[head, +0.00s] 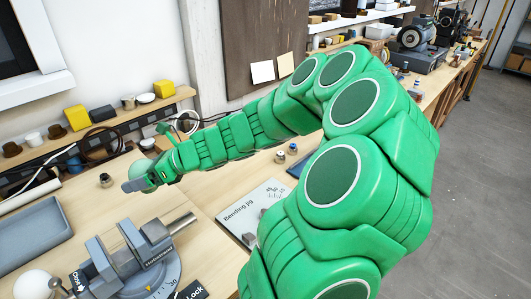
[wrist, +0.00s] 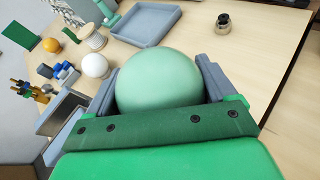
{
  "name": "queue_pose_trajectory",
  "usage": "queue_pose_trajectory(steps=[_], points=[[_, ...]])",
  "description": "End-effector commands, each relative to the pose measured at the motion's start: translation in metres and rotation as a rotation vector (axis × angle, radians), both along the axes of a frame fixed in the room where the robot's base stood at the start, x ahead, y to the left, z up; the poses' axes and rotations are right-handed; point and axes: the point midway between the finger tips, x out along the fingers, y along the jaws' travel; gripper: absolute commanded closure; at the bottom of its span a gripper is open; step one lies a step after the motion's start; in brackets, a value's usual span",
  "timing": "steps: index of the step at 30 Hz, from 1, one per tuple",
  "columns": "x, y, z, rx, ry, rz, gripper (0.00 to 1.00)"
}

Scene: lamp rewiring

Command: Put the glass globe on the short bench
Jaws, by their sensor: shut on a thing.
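My gripper (head: 134,185) is shut on a pale green glass globe (wrist: 160,82), with one grey finger on each side of it in the wrist view. In the head view only part of the globe (head: 140,168) shows behind the gripper. They are over a light wooden worktop (head: 90,205), at the far left, beyond a grey vise. The wrist view also shows this pale wooden top (wrist: 265,60) beyond the globe. I cannot tell which bench is the short one.
The bench vise (head: 130,255) stands at the front left. A grey tray (head: 35,235) lies left of it, and a white ball (head: 33,285) is nearby. A bending jig board (head: 245,210) lies right of the vise.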

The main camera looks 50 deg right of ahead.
Motion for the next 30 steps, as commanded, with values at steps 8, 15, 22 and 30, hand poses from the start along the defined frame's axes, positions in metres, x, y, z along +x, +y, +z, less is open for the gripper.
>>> queue_pose_trajectory(steps=[8,15,22,30], points=[[0.001,-0.098,-0.010,0.001,-0.005,-0.121,0.46],[-0.015,-0.177,-0.019,0.001,-0.005,-0.216,0.46],[-0.040,-0.249,-0.031,-0.002,0.003,-0.302,0.46],[-0.067,-0.299,-0.039,-0.006,0.010,-0.365,0.46]])
